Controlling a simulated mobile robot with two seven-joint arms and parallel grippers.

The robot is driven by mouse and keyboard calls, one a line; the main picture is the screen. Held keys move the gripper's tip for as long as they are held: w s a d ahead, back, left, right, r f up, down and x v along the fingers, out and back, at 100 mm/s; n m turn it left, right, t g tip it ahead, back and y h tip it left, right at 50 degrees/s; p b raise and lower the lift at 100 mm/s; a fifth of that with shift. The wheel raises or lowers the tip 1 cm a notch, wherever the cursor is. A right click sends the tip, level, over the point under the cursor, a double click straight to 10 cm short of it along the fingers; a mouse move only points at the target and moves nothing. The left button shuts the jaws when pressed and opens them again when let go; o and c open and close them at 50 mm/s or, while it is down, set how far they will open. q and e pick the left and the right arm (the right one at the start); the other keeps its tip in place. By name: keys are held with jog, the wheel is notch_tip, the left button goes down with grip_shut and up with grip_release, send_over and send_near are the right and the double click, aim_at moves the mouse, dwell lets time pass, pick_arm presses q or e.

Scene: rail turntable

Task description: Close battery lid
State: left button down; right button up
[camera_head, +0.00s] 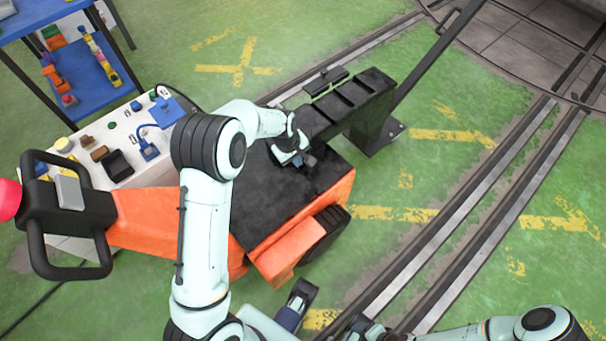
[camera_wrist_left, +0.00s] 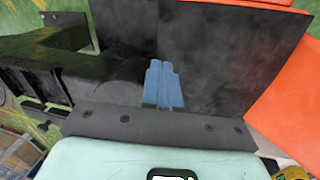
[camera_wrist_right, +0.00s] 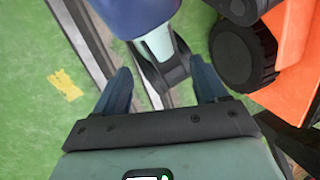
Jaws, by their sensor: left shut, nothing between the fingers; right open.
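The black battery lid (camera_head: 262,190) lies flat, or nearly so, on top of the orange vehicle (camera_head: 150,220). In the left wrist view its dark panel (camera_wrist_left: 225,50) fills the area beyond the fingers, with a seam beside a second black panel. My left gripper (camera_head: 307,161) is shut and empty, low over the black top near that seam; its blue fingertips (camera_wrist_left: 162,80) are together. I cannot tell whether they touch the surface. My right gripper (camera_wrist_right: 162,80) is open and empty, over the floor beside the vehicle's wheel (camera_wrist_right: 243,55).
A black ribbed block (camera_head: 345,100) adjoins the vehicle's far end. A white bench (camera_head: 125,130) with tools and a blue shelf (camera_head: 90,75) stand to the left. Rails (camera_head: 480,215) cross the green floor at right, which is otherwise open.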

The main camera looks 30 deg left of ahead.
pick_arm(q)
jog(key=n, duration=0.2)
jog(key=b, duration=0.3)
send_near(304, 179)
jog(key=x, duration=0.5)
jog(key=shift+f, duration=0.4)
jog(key=shift+w+f, duration=0.2)
jog(key=shift+f, duration=0.3)
pick_arm(e)
jog(key=shift+w+d+f+t, duration=0.15)
jog(key=shift+w+d+f, duration=0.05)
jog(key=shift+w+f, duration=0.4)
jog(key=shift+w+d+f+t, duration=0.2)
jog(key=shift+w+f, duration=0.25)
jog(key=shift+f, duration=0.2)
